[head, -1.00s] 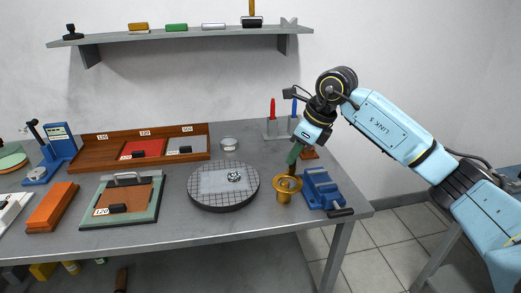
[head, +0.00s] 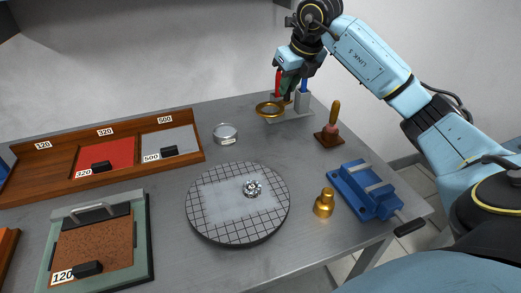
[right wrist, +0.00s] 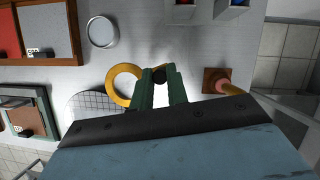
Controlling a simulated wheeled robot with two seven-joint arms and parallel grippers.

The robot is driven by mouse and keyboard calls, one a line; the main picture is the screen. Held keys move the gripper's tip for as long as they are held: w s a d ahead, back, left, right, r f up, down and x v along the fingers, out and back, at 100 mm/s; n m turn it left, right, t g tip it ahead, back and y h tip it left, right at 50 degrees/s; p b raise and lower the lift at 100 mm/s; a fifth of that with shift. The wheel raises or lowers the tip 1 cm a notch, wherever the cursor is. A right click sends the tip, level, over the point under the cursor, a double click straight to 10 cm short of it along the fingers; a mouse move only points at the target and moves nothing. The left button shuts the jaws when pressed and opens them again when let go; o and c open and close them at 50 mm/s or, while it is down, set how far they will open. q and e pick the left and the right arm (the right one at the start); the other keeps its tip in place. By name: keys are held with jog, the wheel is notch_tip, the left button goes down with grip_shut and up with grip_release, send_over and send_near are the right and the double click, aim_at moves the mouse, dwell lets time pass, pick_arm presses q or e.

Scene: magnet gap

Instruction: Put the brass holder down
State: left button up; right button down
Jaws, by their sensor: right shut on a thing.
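My right gripper (head: 287,96) is shut on a ring-shaped brass piece, which I take for the brass holder (head: 259,110). It is held level near the back of the bench, in front of the tool stand, and appears to be off the surface. In the right wrist view the green fingers (right wrist: 161,88) have the holder's ring (right wrist: 115,90) on their left side, with a small dark part between them. The exact grip point is partly hidden. My left gripper is not in view.
A knobbed brass piece (head: 324,205) stands beside the blue vise (head: 370,190). A round gridded plate (head: 215,228) bears a shiny gem-like piece (head: 252,188). A glass dish (head: 225,133), a wood-handled tool (head: 333,125) and the stand (head: 302,101) are near. Bench between dish and plate is clear.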

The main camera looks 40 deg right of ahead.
aim_at(289, 94)
jog(key=shift+s+f+b, duration=0.2)
jog(key=shift+f+b, duration=0.55)
jog(key=shift+f, duration=0.45)
jog(key=shift+w+f, duration=0.1)
jog(key=shift+f, duration=0.2)
notch_tip(289, 94, down, 10)
jog(key=b, duration=0.3)
jog(key=shift+r, duration=0.1)
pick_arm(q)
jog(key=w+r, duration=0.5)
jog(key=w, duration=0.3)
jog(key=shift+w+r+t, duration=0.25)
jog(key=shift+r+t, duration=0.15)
pick_arm(e)
jog(key=c, duration=1.8)
grip_release()
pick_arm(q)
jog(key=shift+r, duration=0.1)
pick_arm(e)
jog(key=o, duration=0.4)
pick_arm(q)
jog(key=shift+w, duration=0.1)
